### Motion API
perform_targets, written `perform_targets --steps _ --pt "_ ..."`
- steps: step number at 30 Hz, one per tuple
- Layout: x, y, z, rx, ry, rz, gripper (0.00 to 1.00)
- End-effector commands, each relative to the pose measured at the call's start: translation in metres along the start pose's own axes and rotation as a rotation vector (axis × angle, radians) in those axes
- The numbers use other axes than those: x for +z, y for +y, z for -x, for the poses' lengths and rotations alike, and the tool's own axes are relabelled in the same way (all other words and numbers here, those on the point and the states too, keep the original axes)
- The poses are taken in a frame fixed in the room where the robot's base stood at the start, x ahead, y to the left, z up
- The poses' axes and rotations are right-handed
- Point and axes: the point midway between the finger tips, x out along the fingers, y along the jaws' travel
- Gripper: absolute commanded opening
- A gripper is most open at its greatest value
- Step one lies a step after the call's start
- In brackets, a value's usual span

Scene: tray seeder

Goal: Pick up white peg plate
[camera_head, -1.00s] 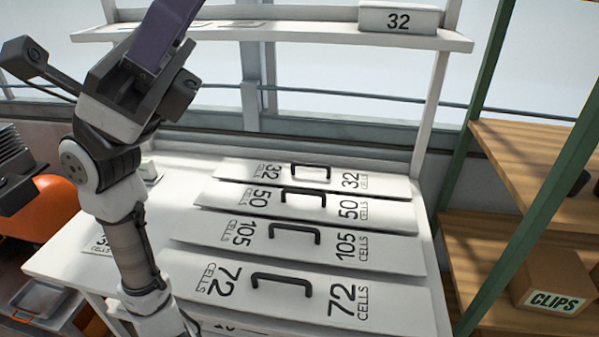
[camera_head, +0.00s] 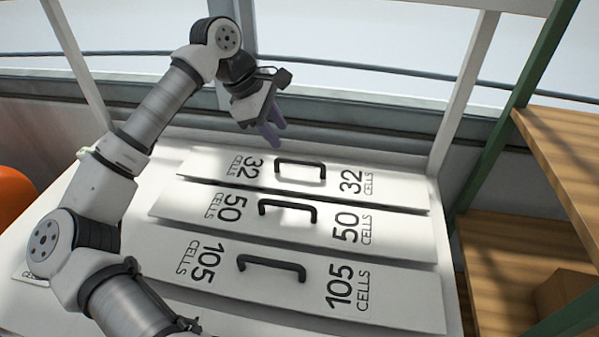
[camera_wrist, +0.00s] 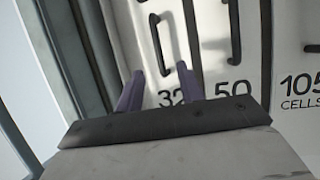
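Several long white plates with black handles lie side by side on the white table. They are the 32-cell plate (camera_head: 210,166) at the back, the 50-cell plate (camera_head: 180,205) in the middle and the 105-cell plate (camera_head: 400,298) in front. My gripper (camera_head: 272,138), with purple fingers, is empty above the back edge of the 32-cell plate, left of its handle (camera_head: 300,163). In the wrist view my gripper (camera_wrist: 160,85) is open, with the 32-cell handle (camera_wrist: 160,42) beyond its fingertips. The 50-cell handle (camera_wrist: 234,30) lies to its right.
The white table (camera_head: 60,305) stands below a window and rail. White uprights (camera_head: 463,95) rise at the table's back corners. A green-framed wooden shelf (camera_head: 575,150) stands close on the right. An orange object (camera_head: 14,205) is at the left edge.

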Motion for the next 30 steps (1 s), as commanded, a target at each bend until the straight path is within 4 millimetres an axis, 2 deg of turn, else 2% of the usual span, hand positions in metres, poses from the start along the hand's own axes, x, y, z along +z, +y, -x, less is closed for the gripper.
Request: perform_targets --steps 3,9,17,24,30 --pt "0.002 0.0 -0.024 -0.002 -0.005 -0.002 0.38" --pt "0.003 0.001 -0.057 0.001 -0.006 -0.001 0.38" --pt "0.004 0.002 -0.076 0.001 -0.008 -0.002 0.38" --pt "0.002 0.005 -0.111 0.002 -0.008 -0.002 0.38" --pt "0.001 0.004 -0.119 0.003 -0.005 -0.002 0.38"
